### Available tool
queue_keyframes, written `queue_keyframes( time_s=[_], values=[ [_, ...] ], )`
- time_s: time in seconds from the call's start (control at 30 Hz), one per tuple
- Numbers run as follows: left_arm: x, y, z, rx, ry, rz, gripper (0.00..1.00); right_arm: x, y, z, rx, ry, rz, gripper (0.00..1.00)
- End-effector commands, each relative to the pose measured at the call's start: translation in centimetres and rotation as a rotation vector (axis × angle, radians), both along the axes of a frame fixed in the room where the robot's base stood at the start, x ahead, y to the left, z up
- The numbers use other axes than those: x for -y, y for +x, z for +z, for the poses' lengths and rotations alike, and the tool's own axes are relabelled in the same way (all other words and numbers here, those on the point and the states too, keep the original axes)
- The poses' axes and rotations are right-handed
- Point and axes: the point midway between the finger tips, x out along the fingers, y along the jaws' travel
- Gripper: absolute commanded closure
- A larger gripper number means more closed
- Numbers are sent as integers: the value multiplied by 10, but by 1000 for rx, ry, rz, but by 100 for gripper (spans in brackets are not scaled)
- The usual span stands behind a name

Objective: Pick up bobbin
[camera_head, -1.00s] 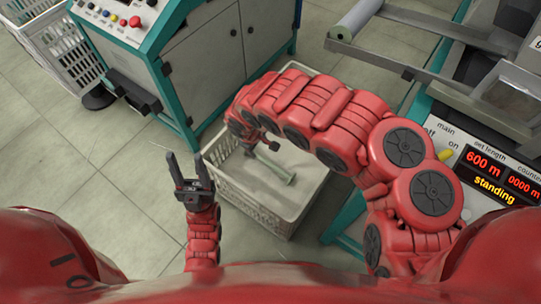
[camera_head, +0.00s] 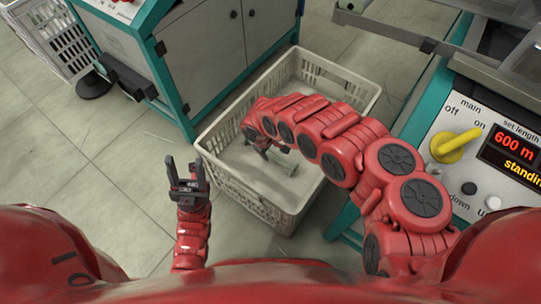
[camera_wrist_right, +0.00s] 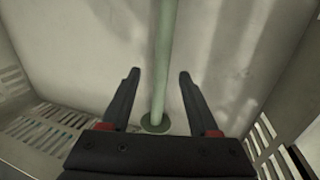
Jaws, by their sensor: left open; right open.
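The pale green bobbin (camera_head: 283,167) lies in the white crate (camera_head: 338,72), partly hidden by my right arm in the head view. In the right wrist view its thin rod (camera_wrist_right: 165,35) runs down between the fingers to a round end flange (camera_wrist_right: 155,124). My right gripper (camera_wrist_right: 160,74) is open, with one finger on each side of the rod and a gap on both sides. In the head view the right gripper (camera_head: 266,150) is inside the crate, close to the bobbin. My left gripper (camera_head: 184,163) is open and empty, left of the crate.
Slotted crate walls (camera_wrist_right: 40,130) stand close on both sides of my right gripper. A grey and teal cabinet (camera_head: 210,50) stands behind the crate. A machine panel with a yellow knob (camera_head: 455,145) is at the right.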

Motion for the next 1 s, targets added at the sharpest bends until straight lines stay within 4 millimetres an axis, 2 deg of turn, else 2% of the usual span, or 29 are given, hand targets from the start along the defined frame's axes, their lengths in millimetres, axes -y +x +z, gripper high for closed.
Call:
queue_keyframes(
  time_s=[0.03, 0.13, 0.4, 0.47, 0.7, 0.77, 1.0],
  values=[
    [2, 1, -12, 0, 12, -6, 50, 1, -1, -17, -3, 1, -1, 38],
    [6, 2, -18, -1, 33, -16, 50, 2, 3, -30, 0, 2, -2, 38],
    [7, 3, -16, -2, 41, -20, 50, 4, 5, -32, 2, 1, 1, 38],
    [7, 3, -16, -3, 41, -19, 50, 4, 5, -32, 2, 1, 0, 48],
    [7, 3, -16, -3, 41, -19, 50, 4, 5, -32, 1, 2, 0, 91],
    [7, 3, -16, -3, 41, -19, 50, 4, 5, -32, 1, 2, 1, 100],
    [7, 3, -16, -3, 41, -19, 50, 4, 5, -32, 1, 2, 1, 100]
  ],
)
